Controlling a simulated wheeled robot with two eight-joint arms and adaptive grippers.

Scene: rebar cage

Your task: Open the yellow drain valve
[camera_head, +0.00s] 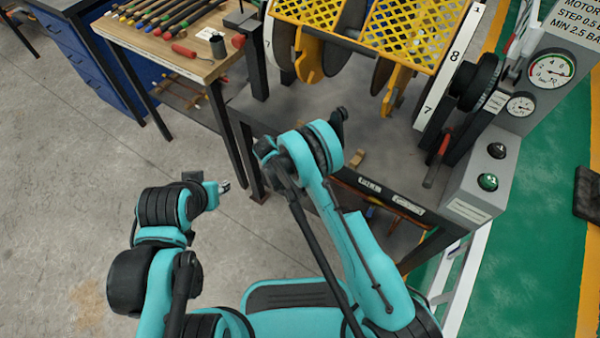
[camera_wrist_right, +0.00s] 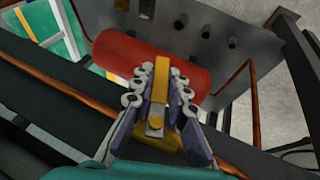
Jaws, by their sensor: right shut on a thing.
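The yellow drain valve handle (camera_wrist_right: 173,84) shows in the right wrist view as a flat bar with a metal fitting near its lower end. My right gripper (camera_wrist_right: 163,86) has one finger on each side of it and is shut on it. A red cylinder tank (camera_wrist_right: 150,62) lies just beyond the fingertips. In the head view my right arm reaches down at the machine table, and its gripper and the valve are hidden there. My left gripper (camera_head: 223,186) is over bare floor, away from the valve, and too small to tell if it is open.
Copper pipes (camera_wrist_right: 75,95) and dark frame bars run close around the right gripper. The machine table (camera_head: 385,140) carries a yellow guard (camera_head: 425,30), gauges (camera_head: 551,70) and a control box (camera_head: 485,180). A workbench (camera_head: 180,55) with tools stands at upper left. Floor at left is clear.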

